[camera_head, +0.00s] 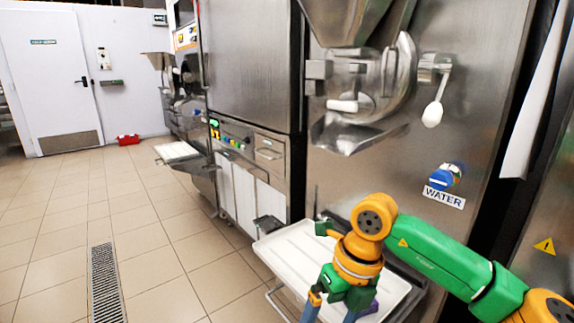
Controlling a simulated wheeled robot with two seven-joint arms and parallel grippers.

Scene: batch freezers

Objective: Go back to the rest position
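My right arm (430,258), green and orange, comes in from the right and bends down over a white tray (283,243). My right gripper (331,312) points down at the bottom edge of the view. Its two blue-grey fingers stand apart with no object visible between them, though their tips are cut off by the frame. My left arm and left gripper are not in view.
A steel freezer front (470,120) with a dispensing spout, a white-knobbed lever (433,113) and a blue water knob (441,179) stands close behind the arm. More machines line the wall at left. Tiled floor (150,250) with a drain grate (105,283) is clear.

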